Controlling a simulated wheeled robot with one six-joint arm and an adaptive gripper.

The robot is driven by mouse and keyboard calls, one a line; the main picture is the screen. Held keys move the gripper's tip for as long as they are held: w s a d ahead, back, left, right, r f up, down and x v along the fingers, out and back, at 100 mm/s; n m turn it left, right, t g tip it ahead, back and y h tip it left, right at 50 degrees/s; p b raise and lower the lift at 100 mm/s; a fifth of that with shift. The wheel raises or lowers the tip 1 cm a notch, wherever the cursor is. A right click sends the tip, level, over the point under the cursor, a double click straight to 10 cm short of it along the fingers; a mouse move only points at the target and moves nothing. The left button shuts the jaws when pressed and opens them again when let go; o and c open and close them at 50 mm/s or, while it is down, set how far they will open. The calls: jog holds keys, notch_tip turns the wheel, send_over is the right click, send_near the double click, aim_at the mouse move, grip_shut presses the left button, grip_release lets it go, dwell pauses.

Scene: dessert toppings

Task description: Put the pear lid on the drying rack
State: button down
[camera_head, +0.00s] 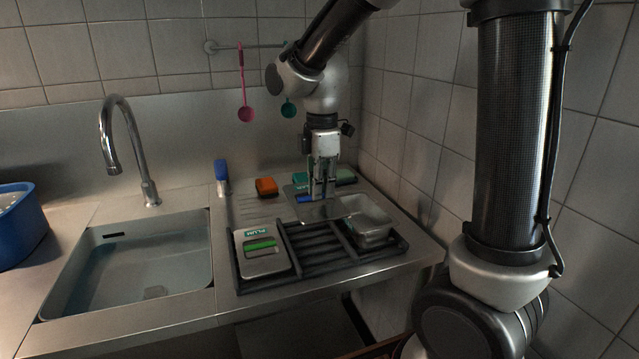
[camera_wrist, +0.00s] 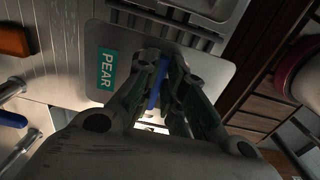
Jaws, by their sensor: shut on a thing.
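The pear lid (camera_wrist: 210,72) is a flat grey metal plate with a green PEAR label (camera_wrist: 107,69) and a blue handle (camera_wrist: 157,84). My gripper (camera_wrist: 166,88) is shut on the blue handle. In the head view, my gripper (camera_head: 321,197) points down and holds the lid (camera_head: 325,212) roughly level at the back of the black drying rack (camera_head: 318,250). I cannot tell whether the lid touches anything below it. A plum lid (camera_head: 262,262) with a green handle lies on the rack's left side. A grey metal tub (camera_head: 370,228) sits at the rack's right.
The rack's middle slots are empty. An orange sponge (camera_head: 266,187), a blue-topped item (camera_head: 221,172) and a green item (camera_head: 345,177) stand behind it. The sink (camera_head: 140,255) and tap (camera_head: 112,135) are left. Pink (camera_head: 244,113) and teal (camera_head: 288,109) ladles hang above.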

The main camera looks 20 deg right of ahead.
jog(key=shift+f, duration=4.85)
jog(key=c, duration=1.4)
grip_release()
jog(key=shift+c, duration=0.2)
